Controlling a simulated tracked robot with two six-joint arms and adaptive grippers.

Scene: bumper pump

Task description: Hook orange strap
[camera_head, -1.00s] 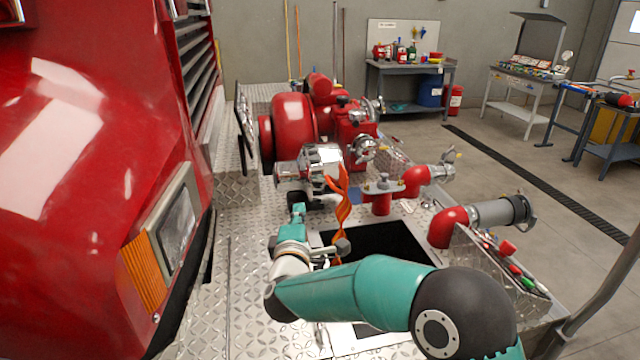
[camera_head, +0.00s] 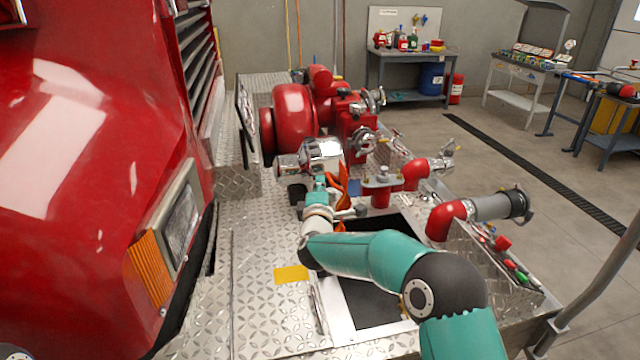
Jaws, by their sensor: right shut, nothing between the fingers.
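The orange strap (camera_head: 344,184) hangs below the chrome fitting (camera_head: 320,152) on the front of the red pump. Its lower part is partly hidden behind my right arm. My right gripper (camera_head: 319,183) is shut and empty, just left of the strap and under the chrome fitting. Whether it touches the strap cannot be told. My left gripper is not in view.
The red pump (camera_head: 295,110) stands behind. A dark rectangular opening (camera_head: 365,300) lies in the diamond-plate deck (camera_head: 255,245). Red pipe elbows (camera_head: 445,220) stand on the right, and the red truck front (camera_head: 75,180) fills the left. A yellow patch (camera_head: 291,274) lies on the deck.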

